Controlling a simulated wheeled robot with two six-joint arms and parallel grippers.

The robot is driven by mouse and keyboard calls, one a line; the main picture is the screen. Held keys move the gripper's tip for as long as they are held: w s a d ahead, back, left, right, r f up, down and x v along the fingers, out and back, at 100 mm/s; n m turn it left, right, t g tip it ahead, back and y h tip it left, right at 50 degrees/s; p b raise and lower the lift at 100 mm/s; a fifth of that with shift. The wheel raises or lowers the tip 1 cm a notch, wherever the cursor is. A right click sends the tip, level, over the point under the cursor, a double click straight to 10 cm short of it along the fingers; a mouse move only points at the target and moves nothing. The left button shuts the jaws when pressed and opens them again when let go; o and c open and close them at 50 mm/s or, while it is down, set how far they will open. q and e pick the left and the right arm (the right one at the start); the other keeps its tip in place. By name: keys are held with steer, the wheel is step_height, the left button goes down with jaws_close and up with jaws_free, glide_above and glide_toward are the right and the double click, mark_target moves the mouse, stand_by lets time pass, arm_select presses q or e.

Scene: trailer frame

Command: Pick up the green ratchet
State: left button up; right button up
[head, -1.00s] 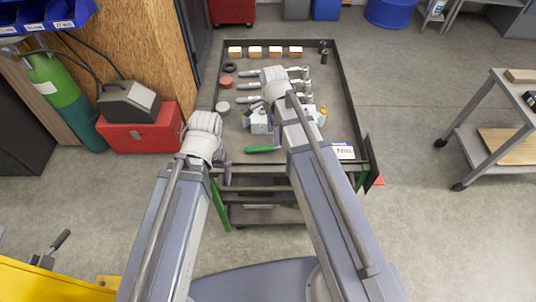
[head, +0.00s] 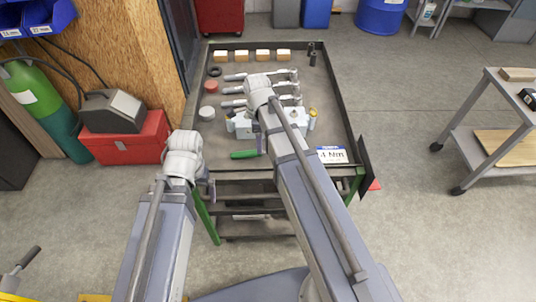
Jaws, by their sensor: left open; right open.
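The green ratchet (head: 244,154) lies near the front of the cart's tray, its green handle pointing left. Its right end is hidden behind my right arm. My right arm reaches over the tray, its wrist above the silver tools; its gripper is hidden beneath the arm, so I cannot see how near it is to the ratchet. My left gripper (head: 206,186) is only partly visible below its wrist, open, by the cart's front left corner. It is apart from the ratchet, to its left and nearer to me.
The tray (head: 334,120) has raised dark edges. Several wooden blocks (head: 262,55), silver tools (head: 236,77) and a grey fitting with brass caps (head: 243,125) lie on it. A white label (head: 332,155) is at the front right. Another cart (head: 497,130) stands right.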

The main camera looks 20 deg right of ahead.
steer(key=shift+s+d+f+b, duration=0.1)
steer(key=shift+f+b, duration=1.25)
steer(key=shift+s+f+b, duration=0.1)
steer(key=shift+f+b, duration=1.2)
steer(key=shift+r, duration=0.1)
jaws_close()
